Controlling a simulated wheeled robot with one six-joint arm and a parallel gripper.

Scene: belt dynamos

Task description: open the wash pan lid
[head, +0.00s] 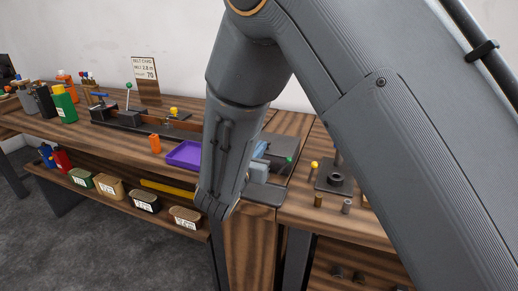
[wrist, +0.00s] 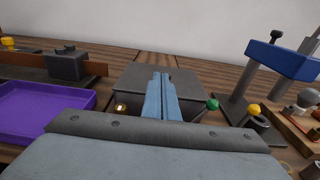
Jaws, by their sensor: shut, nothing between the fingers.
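A grey box-like unit with a flat top (wrist: 130,76), which looks like the wash pan with its lid down, sits in the middle of the wrist view. A green ball knob (wrist: 212,104) shows at its right side; the knob also shows in the head view (head: 290,160). My gripper (wrist: 160,76) has its pale blue fingers together and empty, pointing forward over the grey top. I cannot tell whether the fingertips touch it. In the head view my arm hides most of the pan and part of the gripper.
A purple tray (wrist: 40,108) lies to the left. A blue-topped press (wrist: 283,58) and a yellow knob (wrist: 254,109) stand to the right. Labelled bins (head: 110,187) fill the lower shelf.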

